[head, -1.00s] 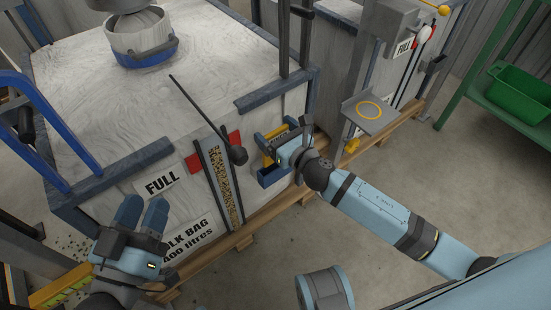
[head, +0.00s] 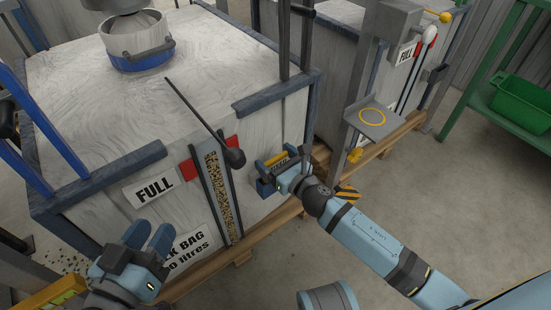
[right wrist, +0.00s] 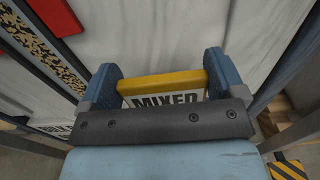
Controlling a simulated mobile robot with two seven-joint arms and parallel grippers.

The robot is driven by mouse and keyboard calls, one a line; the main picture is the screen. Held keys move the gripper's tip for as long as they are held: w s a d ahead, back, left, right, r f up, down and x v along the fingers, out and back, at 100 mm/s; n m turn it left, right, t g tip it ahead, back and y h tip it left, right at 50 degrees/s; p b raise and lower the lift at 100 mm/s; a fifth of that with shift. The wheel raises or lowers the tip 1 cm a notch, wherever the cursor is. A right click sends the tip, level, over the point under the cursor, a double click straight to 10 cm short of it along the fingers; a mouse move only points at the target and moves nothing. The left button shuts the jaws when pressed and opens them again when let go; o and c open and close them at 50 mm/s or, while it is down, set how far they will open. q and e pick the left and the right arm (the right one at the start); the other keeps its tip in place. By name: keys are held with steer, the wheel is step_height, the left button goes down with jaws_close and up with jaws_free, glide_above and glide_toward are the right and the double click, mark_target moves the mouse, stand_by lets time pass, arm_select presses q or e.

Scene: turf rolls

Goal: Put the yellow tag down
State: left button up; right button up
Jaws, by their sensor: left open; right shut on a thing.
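The yellow tag (head: 277,158) is a flat plate with a yellow edge and a white face reading MIXED in the right wrist view (right wrist: 163,84). My right gripper (head: 284,160) is shut on it, with one blue finger on each side. My left gripper (head: 149,234) is open and empty in front of the box's lower left.
The white box (head: 110,75) carries a FULL sign (head: 154,187), a seed-filled gauge (head: 222,195) and a dark ball-ended lever (head: 235,158). A grey shelf with a yellow ring (head: 372,122) stands right of my right gripper. Open floor lies at the right.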

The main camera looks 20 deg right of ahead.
steer(key=o, duration=0.9)
steer(key=shift+f, duration=0.1)
steer(key=shift+r+p, duration=0.35)
steer(key=shift+v, duration=6)
steer(key=shift+f, duration=0.1)
